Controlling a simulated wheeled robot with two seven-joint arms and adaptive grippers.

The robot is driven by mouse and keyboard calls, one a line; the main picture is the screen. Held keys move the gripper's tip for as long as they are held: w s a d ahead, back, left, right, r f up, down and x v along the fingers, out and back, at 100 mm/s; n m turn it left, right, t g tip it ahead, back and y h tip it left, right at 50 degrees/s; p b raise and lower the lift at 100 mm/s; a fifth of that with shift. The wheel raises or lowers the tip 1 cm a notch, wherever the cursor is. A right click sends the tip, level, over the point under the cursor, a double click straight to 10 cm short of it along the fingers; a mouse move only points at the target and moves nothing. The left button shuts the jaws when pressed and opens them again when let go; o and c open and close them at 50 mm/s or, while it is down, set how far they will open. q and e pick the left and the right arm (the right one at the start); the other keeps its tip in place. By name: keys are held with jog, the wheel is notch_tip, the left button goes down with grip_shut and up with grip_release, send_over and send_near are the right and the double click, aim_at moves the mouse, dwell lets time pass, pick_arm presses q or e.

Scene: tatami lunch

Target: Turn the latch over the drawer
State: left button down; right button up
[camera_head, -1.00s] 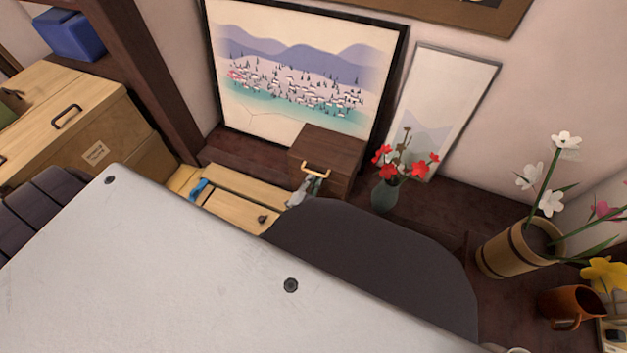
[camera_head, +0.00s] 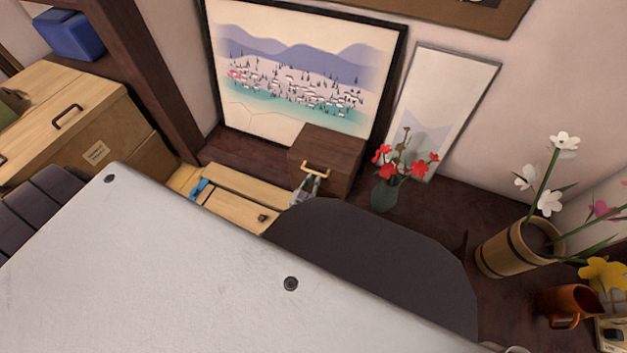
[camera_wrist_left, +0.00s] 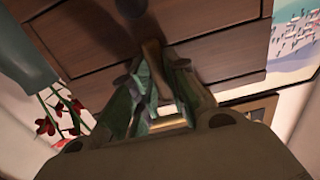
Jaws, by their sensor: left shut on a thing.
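A small dark wooden cabinet (camera_head: 337,145) stands against the back wall in the head view. A brass-coloured handle (camera_head: 316,168) is at the upper front edge. My left gripper (camera_head: 306,187) is right at the cabinet front, mostly hidden below by a dark shape. In the left wrist view, the drawer fronts (camera_wrist_left: 100,38) fill the upper part, with a dark round knob (camera_wrist_left: 131,7). A narrow wooden latch (camera_wrist_left: 152,56) lies between the green-grey fingers of my left gripper (camera_wrist_left: 158,75), which is shut on it. My right gripper is not in view.
A grey-green vase (camera_head: 384,195) with red flowers stands close to the cabinet's right. A framed landscape (camera_head: 290,75) leans behind it. A light wooden box (camera_head: 235,205) is at its left. A wooden bucket (camera_head: 505,250) with white flowers and an orange mug (camera_head: 568,304) stand farther right.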

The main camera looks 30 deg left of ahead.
pick_arm(q)
jog(key=shift+f, duration=0.1)
dwell(0.5)
jog(key=c, duration=1.4)
grip_release()
jog(key=shift+s, duration=0.2)
jog(key=shift+s+d, duration=0.2)
jog(key=shift+s, duration=2.7)
jog(key=shift+s+d, duration=0.15)
jog(key=shift+s, duration=2.75)
jog(key=shift+s, duration=0.1)
